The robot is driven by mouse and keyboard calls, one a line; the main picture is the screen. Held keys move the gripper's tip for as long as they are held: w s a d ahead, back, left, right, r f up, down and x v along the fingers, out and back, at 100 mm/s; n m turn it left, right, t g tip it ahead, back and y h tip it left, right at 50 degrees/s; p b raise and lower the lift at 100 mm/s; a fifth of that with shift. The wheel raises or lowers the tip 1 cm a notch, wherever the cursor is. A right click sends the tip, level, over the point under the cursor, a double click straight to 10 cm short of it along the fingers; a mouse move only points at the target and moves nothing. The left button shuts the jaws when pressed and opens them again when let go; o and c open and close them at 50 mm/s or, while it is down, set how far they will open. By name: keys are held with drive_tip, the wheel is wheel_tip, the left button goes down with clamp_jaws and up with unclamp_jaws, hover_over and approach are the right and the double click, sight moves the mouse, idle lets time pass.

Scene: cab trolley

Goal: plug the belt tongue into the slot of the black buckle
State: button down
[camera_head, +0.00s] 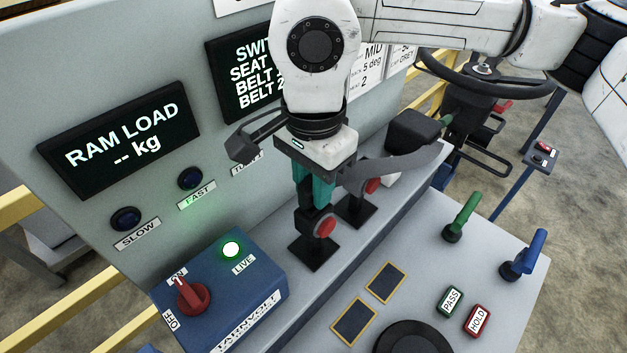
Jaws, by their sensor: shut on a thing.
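My gripper (315,200) points straight down with its teal fingers close together, right above the nearer black buckle (306,222). This buckle has a red button and stands upright on a black base plate. The grey belt (400,166) curves from the right to just beside my fingers. The tongue is hidden by the fingers, and my gripper is shut on it. The fingertips look right at the buckle's top; I cannot tell whether the tongue is in the slot, which is also hidden. A second black buckle (354,207) with a red button stands just behind to the right.
A blue box (265,283) with a red knob and lit green lamp stands at front left. The upright panel with displays (120,138) is close behind my gripper. Green (463,212) and blue (528,249) levers stand at right. The desk around two dark pads (387,282) is flat.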

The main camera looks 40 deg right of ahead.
drive_tip(key=shift+f+b, duration=0.35)
drive_tip(key=shift+f, duration=0.05)
drive_tip(key=c, duration=0.8)
unclamp_jaws()
drive_tip(key=shift+c, duration=0.2)
wheel_tip(320, 180, up, 11)
drive_tip(key=shift+f+b, duration=0.1)
drive_tip(key=shift+b, duration=0.7)
drive_tip(key=shift+o, duration=0.3)
drive_tip(key=o, duration=0.8)
